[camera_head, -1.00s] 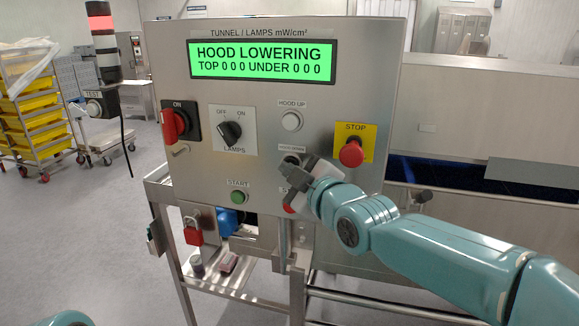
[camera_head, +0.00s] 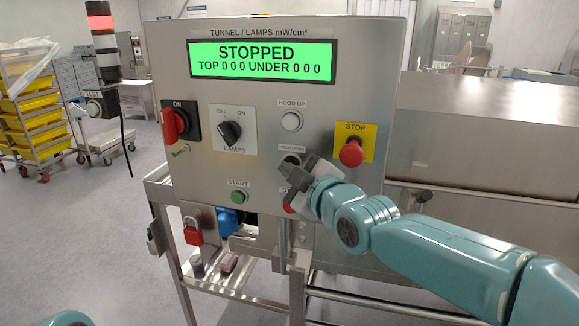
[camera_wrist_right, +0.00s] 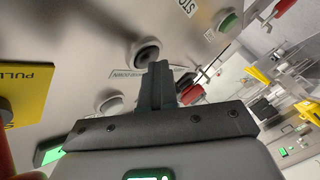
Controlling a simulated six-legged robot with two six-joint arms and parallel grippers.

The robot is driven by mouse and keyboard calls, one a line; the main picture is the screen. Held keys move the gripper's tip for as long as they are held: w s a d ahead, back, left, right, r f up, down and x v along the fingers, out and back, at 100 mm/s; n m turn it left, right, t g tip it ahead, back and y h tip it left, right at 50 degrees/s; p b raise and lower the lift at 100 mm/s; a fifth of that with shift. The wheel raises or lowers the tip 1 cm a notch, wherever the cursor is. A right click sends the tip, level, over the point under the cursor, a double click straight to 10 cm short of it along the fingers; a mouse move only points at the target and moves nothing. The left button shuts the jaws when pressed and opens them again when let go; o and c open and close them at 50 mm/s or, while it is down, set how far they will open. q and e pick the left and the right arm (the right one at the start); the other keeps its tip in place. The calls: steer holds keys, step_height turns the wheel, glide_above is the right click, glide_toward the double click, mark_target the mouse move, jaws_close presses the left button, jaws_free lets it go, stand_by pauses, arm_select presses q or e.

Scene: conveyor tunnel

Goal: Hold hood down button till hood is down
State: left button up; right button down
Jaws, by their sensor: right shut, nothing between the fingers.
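The control panel's green display (camera_head: 262,60) reads STOPPED, TOP 0 0 0 UNDER 0 0 0. The hood-down button sits below the white hood-up button (camera_head: 291,121) and is mostly hidden by my right gripper (camera_head: 290,168). In the right wrist view the hood-down button (camera_wrist_right: 147,52) shows dark in a pale ring, its label beside it. The shut, empty fingertips (camera_wrist_right: 158,68) overlap its edge; I cannot tell whether they touch it. The steel hood (camera_head: 480,120) at right is low, with no dark opening beneath it. My left gripper is out of view.
A red STOP button (camera_head: 351,153) on a yellow plate is right of my gripper. The green START button (camera_head: 239,197), lamps switch (camera_head: 230,132) and red ON switch (camera_head: 174,125) are to the left. A cart with yellow trays (camera_head: 38,115) stands far left on open floor.

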steer(key=shift+s+a+b, duration=0.3)
steer(key=shift+s+b, duration=0.6)
steer(key=shift+b, duration=0.05)
steer(key=s+p, duration=0.1)
steer(key=s+a+p, duration=0.1)
steer(key=s, duration=0.1)
steer(key=s+p, duration=0.1)
steer(key=shift+s+a+p, duration=0.25)
steer(key=shift+s+p, duration=0.1)
steer(key=shift+s, duration=0.05)
stand_by(0.6)
